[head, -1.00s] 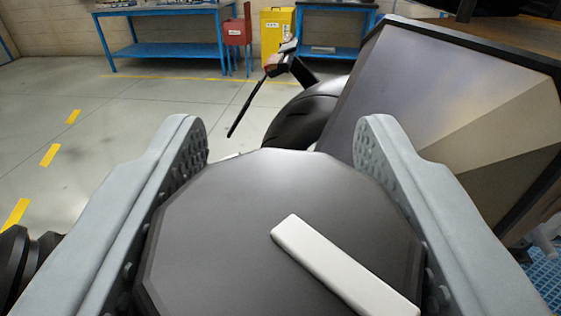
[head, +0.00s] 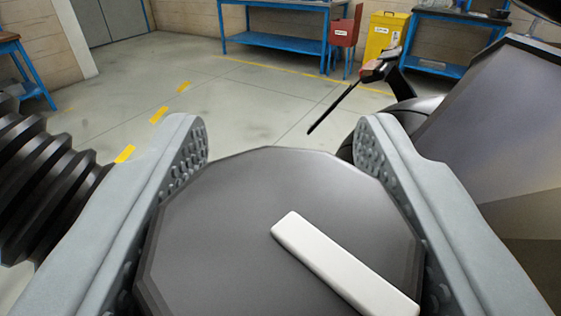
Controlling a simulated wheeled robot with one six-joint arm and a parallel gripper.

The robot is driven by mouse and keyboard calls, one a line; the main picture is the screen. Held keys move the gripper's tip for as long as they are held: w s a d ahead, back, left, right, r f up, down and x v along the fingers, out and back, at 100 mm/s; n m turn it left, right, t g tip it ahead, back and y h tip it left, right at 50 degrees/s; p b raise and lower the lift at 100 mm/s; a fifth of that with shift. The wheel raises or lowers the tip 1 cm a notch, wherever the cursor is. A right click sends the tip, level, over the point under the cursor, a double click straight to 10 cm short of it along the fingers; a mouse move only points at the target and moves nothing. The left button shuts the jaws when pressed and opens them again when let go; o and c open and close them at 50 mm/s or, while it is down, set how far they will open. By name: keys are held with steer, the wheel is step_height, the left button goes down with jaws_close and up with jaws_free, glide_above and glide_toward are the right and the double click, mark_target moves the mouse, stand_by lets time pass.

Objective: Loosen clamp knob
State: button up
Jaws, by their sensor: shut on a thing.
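The clamp knob (head: 230,215) is a large dark grey, many-sided disc with a white bar mark (head: 340,265) on its face. It fills the lower middle of the head view. My gripper (head: 278,140) is shut on the knob, with one pale grey, studded finger along each side. The white mark slants from the middle of the face to the lower right. The lower edge of the knob is cut off by the frame, and whatever is under it is hidden.
A black ribbed part (head: 45,185) stands close to the left finger. A large dark angular panel (head: 510,140) is close on the right, with a black lever (head: 335,105) beyond the knob. Blue benches (head: 275,45), a red box (head: 343,30) and a yellow cabinet (head: 385,35) stand far back across open floor.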

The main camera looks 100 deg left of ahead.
steer(key=o, duration=1)
steer(key=d, duration=0.5)
steer(key=w+d, duration=0.1)
steer(key=d, duration=0.5)
steer(key=w+d, duration=0.1)
steer(key=d, duration=0.5)
steer(key=shift+w+d, duration=0.1)
steer(key=shift+w, duration=0.15)
